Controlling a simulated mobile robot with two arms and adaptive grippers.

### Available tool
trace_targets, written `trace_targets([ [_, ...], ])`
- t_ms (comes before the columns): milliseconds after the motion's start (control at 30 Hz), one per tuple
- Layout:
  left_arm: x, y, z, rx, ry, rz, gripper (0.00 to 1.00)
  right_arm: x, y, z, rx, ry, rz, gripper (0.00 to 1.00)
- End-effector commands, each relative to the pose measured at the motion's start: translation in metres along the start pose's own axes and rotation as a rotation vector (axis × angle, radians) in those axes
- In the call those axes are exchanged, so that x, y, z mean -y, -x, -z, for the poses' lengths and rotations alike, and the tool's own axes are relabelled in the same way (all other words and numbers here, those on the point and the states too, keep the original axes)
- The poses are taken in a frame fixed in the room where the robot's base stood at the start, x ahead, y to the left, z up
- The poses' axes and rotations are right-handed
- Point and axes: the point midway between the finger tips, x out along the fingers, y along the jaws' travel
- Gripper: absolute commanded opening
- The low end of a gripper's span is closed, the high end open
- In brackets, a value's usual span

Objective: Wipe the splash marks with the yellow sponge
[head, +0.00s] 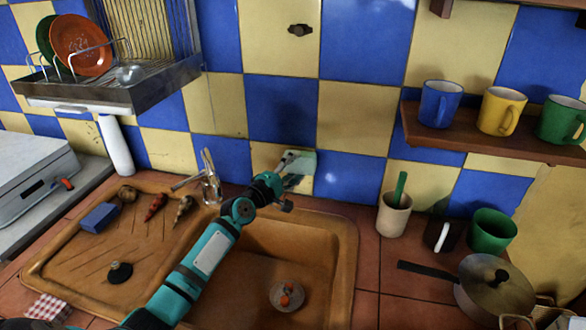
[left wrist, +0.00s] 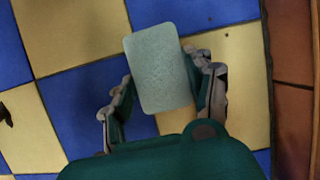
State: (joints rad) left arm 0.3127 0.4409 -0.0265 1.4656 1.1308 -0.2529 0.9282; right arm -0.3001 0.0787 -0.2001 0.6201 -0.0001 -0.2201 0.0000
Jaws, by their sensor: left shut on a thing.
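My left gripper (head: 290,166) is at the tiled wall behind the sink, shut on a flat pale grey-green sponge (head: 304,163). No yellow sponge shows; the held one looks pale green. In the left wrist view, the sponge (left wrist: 160,68) sits between the two fingers of the gripper (left wrist: 163,92), its broad face over blue and yellow tiles. I cannot tell whether it touches the wall. A few tiny dark specks (left wrist: 226,35) show on a yellow tile beside it; I cannot tell whether they are splash marks. My right gripper is not in view.
The brown sink (head: 340,262) lies below, with a tap (head: 210,178) left of my gripper. A blue sponge (head: 99,217) lies on the drainboard. A dish rack (head: 150,88) hangs upper left; a mug shelf (head: 480,138) is at right. A utensil pot (head: 393,215) and pan (head: 494,290) stand on the counter.

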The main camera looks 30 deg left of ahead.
Motion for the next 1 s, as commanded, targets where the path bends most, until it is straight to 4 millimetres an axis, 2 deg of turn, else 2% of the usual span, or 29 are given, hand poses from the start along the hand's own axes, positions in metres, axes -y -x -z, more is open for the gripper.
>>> trace_targets([
  [1000,0.0,-0.017,0.007,0.0,0.0,-0.001,0.28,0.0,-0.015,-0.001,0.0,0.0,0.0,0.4],
])
